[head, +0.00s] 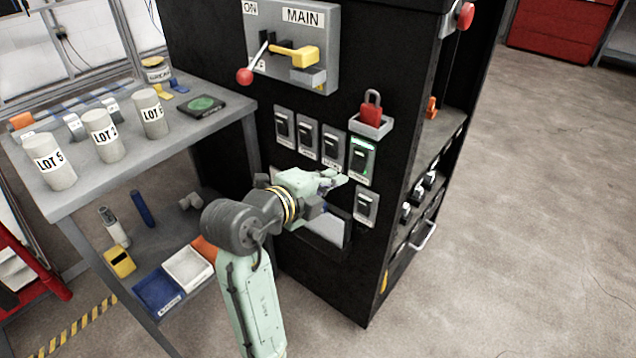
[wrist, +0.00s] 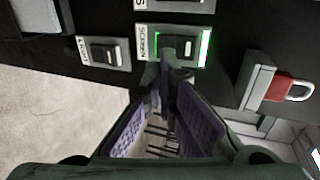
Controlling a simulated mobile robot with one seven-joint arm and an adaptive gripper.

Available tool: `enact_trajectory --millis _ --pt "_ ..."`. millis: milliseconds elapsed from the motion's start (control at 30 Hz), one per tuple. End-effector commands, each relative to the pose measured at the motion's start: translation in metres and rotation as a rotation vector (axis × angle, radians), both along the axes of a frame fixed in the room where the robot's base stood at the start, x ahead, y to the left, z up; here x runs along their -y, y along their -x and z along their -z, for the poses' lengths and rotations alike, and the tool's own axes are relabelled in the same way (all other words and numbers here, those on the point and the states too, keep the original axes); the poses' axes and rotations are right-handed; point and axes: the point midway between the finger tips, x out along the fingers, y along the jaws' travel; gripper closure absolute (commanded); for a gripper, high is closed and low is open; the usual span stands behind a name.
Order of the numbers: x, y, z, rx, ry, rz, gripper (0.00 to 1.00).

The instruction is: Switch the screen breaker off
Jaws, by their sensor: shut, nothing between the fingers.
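The screen breaker (head: 362,160) is the rightmost of the upper row of small switches on the black cabinet, and its plate glows green. In the wrist view the breaker (wrist: 195,45) shows its "SCREEN" label, a green-lit edge and a dark rocker. My gripper (head: 340,179) is shut and empty, just below the breaker in the head view. In the wrist view my fingertips (wrist: 177,76) overlap the breaker's near edge and hide part of it. I cannot tell whether they touch the rocker.
Another breaker (head: 366,207) sits below. A red padlock (head: 372,109) rests in a small tray above. The main switch (head: 293,46) with its red-knobbed lever is higher up. A grey bench (head: 95,172) with labelled cylinders stands left. The floor at right is clear.

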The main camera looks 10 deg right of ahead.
Motion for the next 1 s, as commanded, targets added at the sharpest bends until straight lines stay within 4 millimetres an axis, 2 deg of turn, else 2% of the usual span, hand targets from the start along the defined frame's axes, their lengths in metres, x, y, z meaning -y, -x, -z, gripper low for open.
enact_trajectory --millis 100,333,833,1000 --pt "0.021 -0.014 0.007 -0.004 0.001 0.004 1.00" --pt "0.044 -0.034 0.017 -0.002 0.000 0.003 1.00" --pt "0.051 -0.040 0.021 0.001 0.001 -0.001 1.00" --pt "0.052 -0.042 0.029 0.020 0.023 -0.002 1.00"
